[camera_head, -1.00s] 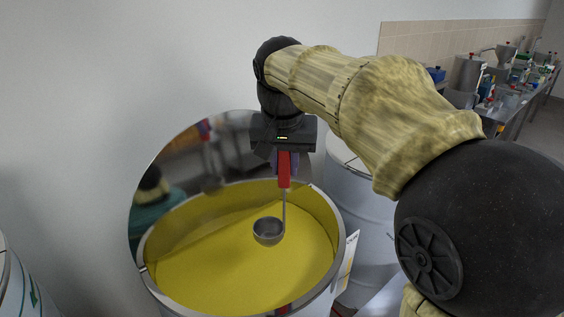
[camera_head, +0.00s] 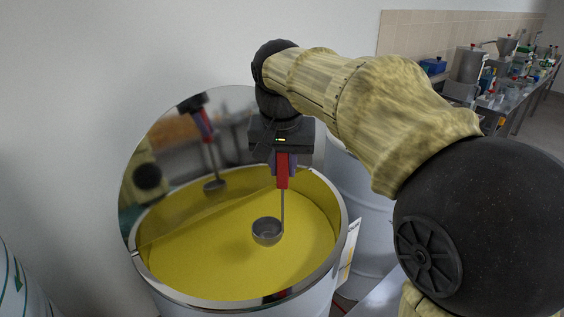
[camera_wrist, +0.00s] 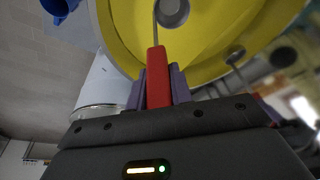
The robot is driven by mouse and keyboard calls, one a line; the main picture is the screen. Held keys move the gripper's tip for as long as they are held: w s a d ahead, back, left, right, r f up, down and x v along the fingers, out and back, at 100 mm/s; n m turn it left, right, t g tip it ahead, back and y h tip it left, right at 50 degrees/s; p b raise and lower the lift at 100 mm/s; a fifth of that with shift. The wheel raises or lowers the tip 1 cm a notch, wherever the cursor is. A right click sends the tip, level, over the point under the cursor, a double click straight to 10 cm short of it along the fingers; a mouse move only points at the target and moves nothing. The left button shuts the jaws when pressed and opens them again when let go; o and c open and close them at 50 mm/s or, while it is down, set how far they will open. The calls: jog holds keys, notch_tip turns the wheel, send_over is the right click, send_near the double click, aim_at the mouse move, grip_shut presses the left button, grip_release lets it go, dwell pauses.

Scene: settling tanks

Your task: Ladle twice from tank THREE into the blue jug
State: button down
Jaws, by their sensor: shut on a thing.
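My gripper (camera_head: 282,170) is shut on the red handle of the ladle (camera_head: 266,233), above an open steel tank (camera_head: 180,300) of yellow liquid. The ladle hangs upright, its round metal bowl inside the tank's rim. I cannot tell whether the bowl touches the liquid or holds any. In the wrist view the ladle's red handle (camera_wrist: 158,78) sits between the purple fingers (camera_wrist: 160,88). A white label (camera_head: 349,245) is on the tank's right side, its writing unreadable. In the wrist view, a blue thing (camera_wrist: 60,8), possibly the jug, shows at the top left.
The tank's mirror-like lid (camera_head: 190,150) stands raised behind the opening. A closed drum (camera_head: 362,220) stands to the right and another drum (camera_head: 18,285) at the left edge. A steel bench (camera_head: 505,100) with pots, bottles and a blue container (camera_head: 432,66) runs along the far right wall.

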aim_at(283, 225)
jog(key=shift+s+f+b, duration=0.1)
jog(key=shift+f+b, duration=0.5)
jog(key=shift+f, duration=0.35)
jog(key=shift+f+b, duration=1.2)
jog(key=shift+f, duration=0.45)
jog(key=shift+d+f+b, duration=0.1)
jog(key=shift+f+b, duration=0.5)
jog(key=shift+f, duration=0.15)
jog(key=shift+f+b, duration=4.1)
jog(key=shift+f, duration=1.55)
jog(key=shift+r, duration=0.1)
